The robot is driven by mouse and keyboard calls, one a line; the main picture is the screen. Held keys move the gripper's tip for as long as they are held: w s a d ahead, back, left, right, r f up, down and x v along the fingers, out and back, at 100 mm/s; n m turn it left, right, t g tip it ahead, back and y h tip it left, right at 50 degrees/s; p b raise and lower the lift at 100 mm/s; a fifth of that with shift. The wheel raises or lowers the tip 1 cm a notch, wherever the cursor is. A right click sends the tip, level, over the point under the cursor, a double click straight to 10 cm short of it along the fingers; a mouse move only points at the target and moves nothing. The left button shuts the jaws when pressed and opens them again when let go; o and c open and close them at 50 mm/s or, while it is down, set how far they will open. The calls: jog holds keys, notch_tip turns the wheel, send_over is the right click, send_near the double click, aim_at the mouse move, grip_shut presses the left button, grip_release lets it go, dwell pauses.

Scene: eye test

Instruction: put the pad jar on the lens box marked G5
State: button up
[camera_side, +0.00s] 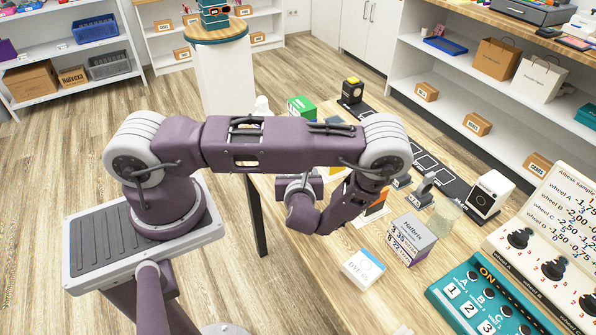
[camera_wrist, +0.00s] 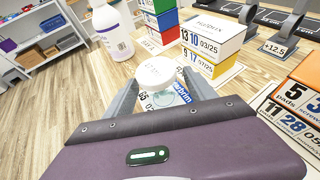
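In the wrist view a round white lid with faint lettering, seemingly the pad jar's (camera_wrist: 155,71), sits between the fingertips of my gripper (camera_wrist: 160,78). Below it the body looks clear, with printed white and blue labels showing there. The fingers stand close on both sides; I cannot tell whether they press on it. In the side view my arm hides the fingers and this jar. I can read no G5 on any box. A white-topped yellow stack marked 13 10 03/25 (camera_wrist: 212,40) stands just beyond, to the right.
An orange and white pads box (camera_wrist: 297,105) is close at right. In the side view a Halbrix box (camera_side: 411,240), a blue-white box (camera_side: 362,268) and a teal panel (camera_side: 484,300) occupy the front table.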

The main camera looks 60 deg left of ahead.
jog(key=shift+r, duration=0.1)
jog(key=v, duration=1.2)
jog(key=s+r+n+g+h, duration=0.2)
jog(key=s+r+n+g, duration=0.1)
jog(key=r+n, duration=0.45)
jog(key=s+r+n+g+h, duration=0.1)
jog(key=s+r+n+g, duration=0.2)
jog(key=r+n, duration=0.4)
jog(key=s+d+r+n+t+h, duration=0.2)
jog(key=s+d+r+n+h, duration=0.1)
jog(key=r, duration=0.4)
jog(key=s+d+r+n+t+h, duration=0.3)
jog(key=d+r+n+h, duration=0.1)
jog(key=r+n+h, duration=0.2)
jog(key=shift+r+t, duration=0.3)
jog(key=shift+r, duration=0.5)
